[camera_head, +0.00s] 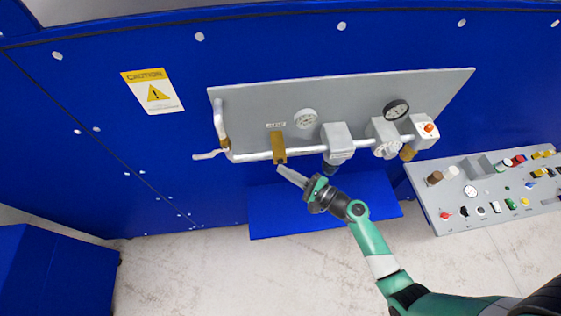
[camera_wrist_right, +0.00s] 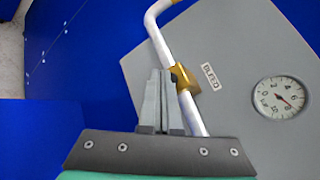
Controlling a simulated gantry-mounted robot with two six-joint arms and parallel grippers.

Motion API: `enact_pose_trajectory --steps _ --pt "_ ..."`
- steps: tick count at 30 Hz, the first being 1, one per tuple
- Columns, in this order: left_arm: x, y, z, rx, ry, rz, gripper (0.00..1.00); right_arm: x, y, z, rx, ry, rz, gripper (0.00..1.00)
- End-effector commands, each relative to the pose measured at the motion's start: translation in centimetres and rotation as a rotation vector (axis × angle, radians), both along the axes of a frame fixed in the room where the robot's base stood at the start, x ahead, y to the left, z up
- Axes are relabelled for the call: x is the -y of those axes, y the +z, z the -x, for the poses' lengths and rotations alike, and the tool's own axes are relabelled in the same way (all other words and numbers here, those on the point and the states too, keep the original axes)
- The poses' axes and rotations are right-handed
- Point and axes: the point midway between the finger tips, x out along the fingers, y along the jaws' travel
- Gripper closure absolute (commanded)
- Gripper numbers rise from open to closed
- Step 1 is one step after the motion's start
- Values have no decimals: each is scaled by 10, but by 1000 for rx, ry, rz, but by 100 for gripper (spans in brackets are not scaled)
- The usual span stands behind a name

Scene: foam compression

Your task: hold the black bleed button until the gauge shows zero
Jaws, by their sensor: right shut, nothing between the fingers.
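The bleed valve is a brass block (camera_head: 278,147) on the white pipe under a small label. In the right wrist view, the brass block (camera_wrist_right: 187,79) is beside the BLEED label (camera_wrist_right: 210,76), and a small dark part, likely the black button (camera_wrist_right: 174,74), is on its near side. My right gripper (camera_head: 280,168) is shut and empty, its tips just below the block. In the wrist view the fingertips (camera_wrist_right: 161,73) are close to the dark part; contact cannot be told. The white gauge (camera_head: 305,118) also shows in the wrist view (camera_wrist_right: 280,97); its red needle points toward the lower right.
The pipe runs along a grey panel (camera_head: 245,100) with a grey box (camera_head: 338,143) and a second, black-rimmed gauge (camera_head: 396,110) to the right. A sloped control console (camera_head: 480,208) with several knobs stands at the right. A blue ledge (camera_head: 270,222) lies below.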

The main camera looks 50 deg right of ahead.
Motion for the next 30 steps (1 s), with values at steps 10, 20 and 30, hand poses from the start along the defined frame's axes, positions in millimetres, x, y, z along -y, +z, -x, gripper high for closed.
enact_pose_trajectory --steps 10,20,30 --pt "0 -1 0 0 0 0 50 1 0 -1 0 0 0 100" --pt "0 -2 0 0 0 0 50 4 0 -5 1 -1 -1 100" --pt "0 -3 0 0 0 0 50 6 0 -7 0 -1 -1 100"
